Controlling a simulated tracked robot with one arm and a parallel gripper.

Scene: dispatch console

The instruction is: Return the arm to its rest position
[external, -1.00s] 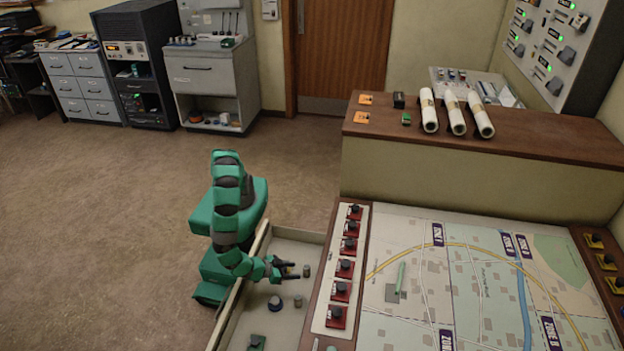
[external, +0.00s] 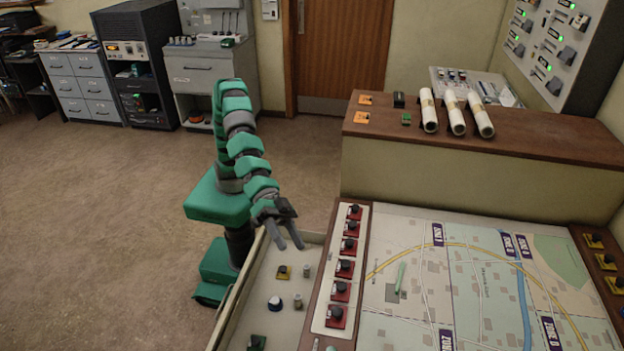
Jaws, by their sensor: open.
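My gripper (external: 289,238) is open and empty. It hangs above the far end of the cream tray (external: 235,312) at the left side of the console, with its fingers pointing down. My green arm rises from its base to the left of the tray and bends over toward it. Below the gripper, a small yellow piece with a dark knob (external: 283,272) lies in the tray.
A row of red switches (external: 345,268) and the map board (external: 450,300) are to the right. The floor (external: 90,240) at left is clear.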

